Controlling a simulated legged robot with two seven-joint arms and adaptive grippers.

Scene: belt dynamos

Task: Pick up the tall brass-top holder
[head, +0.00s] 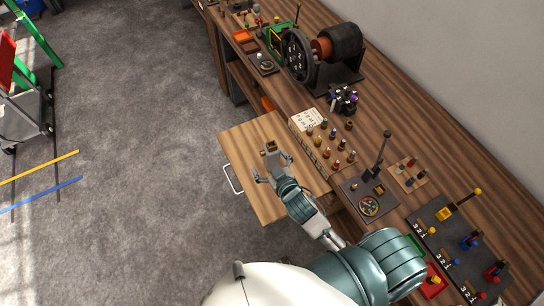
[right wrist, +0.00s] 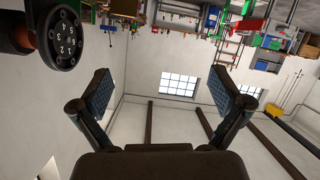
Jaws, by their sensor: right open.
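Several small holders with differently coloured tops stand in a group on the workbench in the head view. One with a yellowish top (head: 318,140) may be the tall brass-top holder; at this size I cannot tell for sure. My right gripper (head: 273,165) is over the pull-out wooden board, to the left of the group and apart from it. It is open, and the right wrist view shows nothing between its fingers (right wrist: 162,90). A small brown and brass-coloured piece (head: 270,147) shows just beyond the fingertips; whether they touch it is unclear. My left gripper is not in view.
The pull-out board (head: 245,150) juts from the workbench. A white card (head: 307,119) lies beside the holders. A lever panel (head: 368,192) stands nearer, and a dark dynamo (head: 325,55) with a numbered disc stands farther back.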

